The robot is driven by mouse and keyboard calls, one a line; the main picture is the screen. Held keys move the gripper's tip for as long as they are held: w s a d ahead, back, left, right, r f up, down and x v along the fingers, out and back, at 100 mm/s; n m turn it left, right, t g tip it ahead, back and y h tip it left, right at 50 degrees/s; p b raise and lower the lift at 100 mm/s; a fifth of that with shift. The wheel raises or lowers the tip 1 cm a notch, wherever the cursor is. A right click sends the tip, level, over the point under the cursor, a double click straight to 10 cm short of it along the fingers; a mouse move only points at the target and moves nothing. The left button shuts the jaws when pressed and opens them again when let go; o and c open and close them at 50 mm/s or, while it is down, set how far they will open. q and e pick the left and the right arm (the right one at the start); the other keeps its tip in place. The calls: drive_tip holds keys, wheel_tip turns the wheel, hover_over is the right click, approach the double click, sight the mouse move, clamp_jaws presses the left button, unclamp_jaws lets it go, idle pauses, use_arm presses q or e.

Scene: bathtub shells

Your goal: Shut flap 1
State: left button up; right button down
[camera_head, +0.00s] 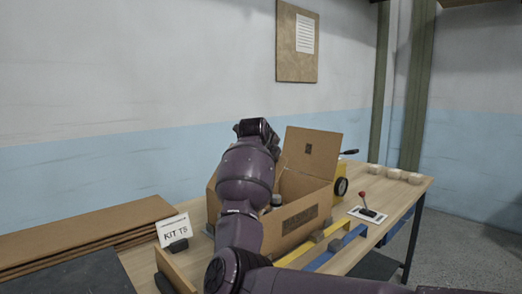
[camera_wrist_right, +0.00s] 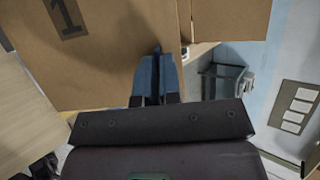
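A cardboard box (camera_head: 287,228) stands on the table, largely hidden behind my right arm. One flap (camera_head: 311,152) stands up at its far right side, with a small dark label too small to read. In the right wrist view, a cardboard panel marked 1, flap 1 (camera_wrist_right: 110,60), fills the upper left. My right gripper (camera_wrist_right: 158,62) is in front of its right edge, its blue fingers together with nothing visible between them. I cannot tell whether they touch the panel. In the head view my right wrist reaches over the box's left part. My left gripper is not in view.
A KIT T5 sign (camera_head: 173,229) and stacked brown boards (camera_head: 85,235) are left of the box. Yellow (camera_head: 312,243) and blue (camera_head: 338,248) bars lie in front. A red-knobbed lever (camera_head: 366,207) and small pale bowls (camera_head: 393,174) are at right.

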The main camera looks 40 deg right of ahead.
sight(280, 158)
drive_tip(key=d+f+y, duration=0.1)
drive_tip(key=d+f+y+p, duration=0.1)
drive_tip(key=d, duration=0.1)
drive_tip(key=d+f+y, duration=0.1)
drive_tip(key=shift+w+d+m+g, duration=0.15)
drive_tip(key=shift+d+m+g, duration=0.15)
drive_tip(key=shift+d+m, duration=0.1)
use_arm(q)
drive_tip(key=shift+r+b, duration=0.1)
drive_tip(key=shift+b, duration=0.4)
use_arm(e)
drive_tip(key=d+f+m+y, duration=0.1)
drive_tip(key=d+f+y, duration=0.3)
drive_tip(key=f, duration=0.5)
drive_tip(key=shift+w+f+g+y, duration=0.15)
drive_tip(key=shift+f+g+y, duration=0.05)
drive_tip(key=shift+g+y, duration=0.25)
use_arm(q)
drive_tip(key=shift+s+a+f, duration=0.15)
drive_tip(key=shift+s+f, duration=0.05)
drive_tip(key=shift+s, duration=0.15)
use_arm(e)
drive_tip(key=c, duration=1.3)
unclamp_jaws()
drive_tip(key=shift+d+f, duration=0.15)
drive_tip(key=shift+f, duration=0.05)
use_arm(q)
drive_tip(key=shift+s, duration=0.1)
